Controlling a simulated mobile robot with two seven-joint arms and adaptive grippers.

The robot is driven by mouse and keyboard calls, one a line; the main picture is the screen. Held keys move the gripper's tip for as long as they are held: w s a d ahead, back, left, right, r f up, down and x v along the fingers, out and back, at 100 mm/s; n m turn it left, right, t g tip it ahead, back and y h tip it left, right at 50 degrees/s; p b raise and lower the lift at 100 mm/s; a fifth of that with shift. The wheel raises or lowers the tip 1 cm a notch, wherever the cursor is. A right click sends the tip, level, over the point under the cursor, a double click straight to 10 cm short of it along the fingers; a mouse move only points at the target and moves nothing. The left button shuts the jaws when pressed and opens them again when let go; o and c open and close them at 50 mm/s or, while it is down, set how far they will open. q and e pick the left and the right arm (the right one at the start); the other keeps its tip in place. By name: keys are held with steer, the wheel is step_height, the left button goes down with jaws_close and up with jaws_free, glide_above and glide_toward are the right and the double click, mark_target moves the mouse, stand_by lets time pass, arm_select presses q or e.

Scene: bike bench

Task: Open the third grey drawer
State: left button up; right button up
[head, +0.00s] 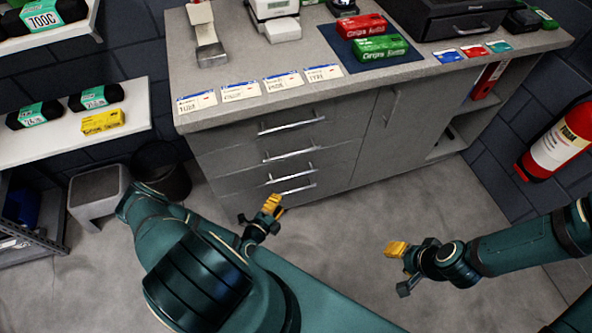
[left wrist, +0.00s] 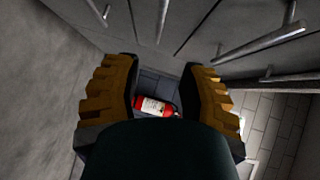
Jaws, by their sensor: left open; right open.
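The grey drawers are stacked in the left part of the workbench cabinet, each with a silver bar handle, and all look shut. The third grey drawer's handle (head: 291,174) is low on the front, below two others. My left gripper (head: 272,207) is in front of the lower drawers, close to their left side in the picture, with its yellow fingers apart and nothing between them. In the left wrist view, the open fingers (left wrist: 162,85) show with bar handles (left wrist: 250,43) beyond them. My right gripper (head: 397,248) is open and empty over the floor, away from the cabinet.
The grey worktop (head: 230,120) holds price cards, grip boxes and tools. A cabinet door (head: 375,140) adjoins the drawers. A dark bin (head: 163,172) and grey step stool (head: 98,192) stand left. A red fire extinguisher (head: 560,145) hangs right. Floor before the cabinet is clear.

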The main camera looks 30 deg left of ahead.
mark_target(293, 176)
arm_select(q)
steer(key=shift+n+y, duration=0.3)
steer(key=shift+y, duration=0.2)
steer(key=w+b, duration=0.1)
steer(key=w, duration=0.3)
steer(key=w+a+f+b, duration=0.1)
steer(key=w, duration=0.4)
steer(key=w+a+f, duration=0.1)
steer(key=w, duration=0.3)
steer(key=shift+w+f+b, duration=0.1)
steer(key=shift+w+b, duration=0.1)
steer(key=shift+b, duration=0.2)
jaws_close()
